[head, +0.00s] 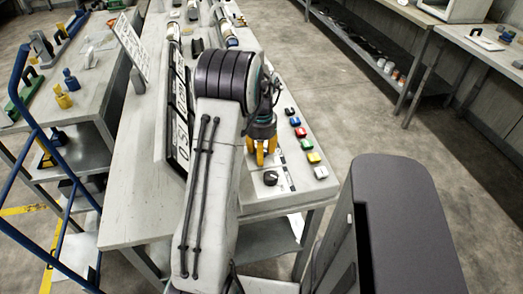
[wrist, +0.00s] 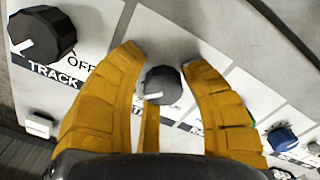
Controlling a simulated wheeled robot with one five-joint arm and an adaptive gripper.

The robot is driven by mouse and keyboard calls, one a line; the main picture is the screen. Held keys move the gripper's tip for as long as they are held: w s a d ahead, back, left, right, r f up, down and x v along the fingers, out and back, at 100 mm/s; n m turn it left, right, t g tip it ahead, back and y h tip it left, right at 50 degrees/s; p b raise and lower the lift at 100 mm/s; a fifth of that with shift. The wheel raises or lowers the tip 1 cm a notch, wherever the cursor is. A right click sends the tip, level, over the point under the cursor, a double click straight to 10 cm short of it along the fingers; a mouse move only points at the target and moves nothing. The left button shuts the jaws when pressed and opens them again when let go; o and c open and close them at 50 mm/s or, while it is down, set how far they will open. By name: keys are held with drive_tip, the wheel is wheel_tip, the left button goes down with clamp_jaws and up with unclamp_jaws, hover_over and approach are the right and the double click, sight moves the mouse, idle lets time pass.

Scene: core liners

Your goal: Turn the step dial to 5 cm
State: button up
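In the wrist view a small dark dial (wrist: 164,84) sits on the white panel between my yellow fingers. Its white pointer mark faces lower left. Its label and scale are mostly hidden by the fingers, so I cannot read its setting. My gripper (wrist: 162,68) is open around the dial, with gaps visible on both sides; it points down at the panel. In the head view my gripper (head: 262,152) is over the near end of the bench and hides this dial. A larger dark dial (wrist: 42,34) labelled TRACK, with OFF beside it, is at the left.
A row of coloured buttons (head: 300,132) runs along the panel's right edge. A tall sign board (head: 180,110) stands left of my arm. A blue rail (head: 40,130) stands farther left. The floor aisle (head: 320,90) is clear.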

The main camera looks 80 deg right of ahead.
drive_tip(key=o, duration=0.3)
drive_tip(key=shift+d+r, duration=0.15)
drive_tip(key=shift+o, duration=0.2)
drive_tip(key=shift+r, duration=0.15)
drive_tip(key=shift+d+r, duration=0.1)
drive_tip(key=shift+r, duration=0.15)
wheel_tip(320, 180, up, 11)
drive_tip(key=shift+s+r, duration=0.1)
idle(0.8)
